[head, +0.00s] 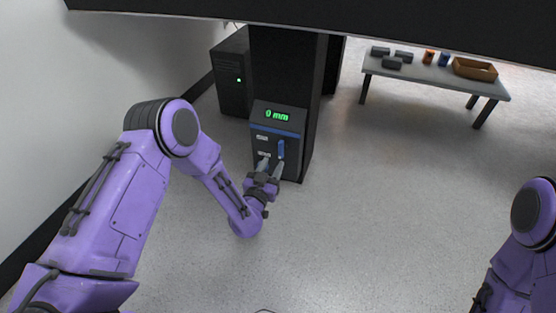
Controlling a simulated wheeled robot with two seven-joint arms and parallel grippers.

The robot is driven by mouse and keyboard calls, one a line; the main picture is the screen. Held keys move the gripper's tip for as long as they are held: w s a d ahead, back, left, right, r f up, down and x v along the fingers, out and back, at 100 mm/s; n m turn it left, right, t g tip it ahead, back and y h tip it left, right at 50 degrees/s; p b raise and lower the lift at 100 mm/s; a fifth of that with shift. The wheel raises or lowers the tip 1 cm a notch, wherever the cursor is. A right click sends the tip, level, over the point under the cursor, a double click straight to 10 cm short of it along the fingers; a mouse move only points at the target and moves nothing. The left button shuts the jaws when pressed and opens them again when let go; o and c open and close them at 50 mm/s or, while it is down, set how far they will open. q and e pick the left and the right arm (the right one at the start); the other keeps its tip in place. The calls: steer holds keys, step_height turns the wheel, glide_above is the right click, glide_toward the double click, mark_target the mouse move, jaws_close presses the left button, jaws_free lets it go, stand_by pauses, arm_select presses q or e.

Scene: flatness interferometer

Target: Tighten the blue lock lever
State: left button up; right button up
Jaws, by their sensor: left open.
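The blue lock lever (281,149) stands upright on the front of a dark control box (291,124). The box has a green "0 mm" display (277,115), a blue stripe and small pale labels. My left gripper (271,165) is open just below the lever, its two fingers pointing up at the panel. The right fingertip is close to the lever's lower end; I cannot tell whether it touches. My right arm shows at the lower right edge, but its gripper is out of view.
A dark column (283,70) rises behind the control box. At the back right, a grey table (430,76) holds an orange-brown tray (475,69) and several small blocks. The floor between is clear.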

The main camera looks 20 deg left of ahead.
mark_target(280, 150)
arm_select(q)
steer(key=w, duration=0.1)
steer(key=w+b, duration=0.1)
steer(key=w, duration=0.2)
steer(key=shift+f, duration=0.3)
steer(key=shift+w+d+r+b, duration=0.1)
steer(key=shift+w+b, duration=0.5)
steer(key=shift+w, duration=0.5)
steer(key=shift+w+r, duration=0.1)
steer(key=shift+w, duration=0.2)
arm_select(e)
steer(key=d+f, duration=0.1)
steer(key=d+f+n, duration=0.1)
steer(key=f, duration=0.1)
steer(key=shift+w+d, duration=0.1)
steer(key=shift+w, duration=0.05)
arm_select(q)
jaws_close()
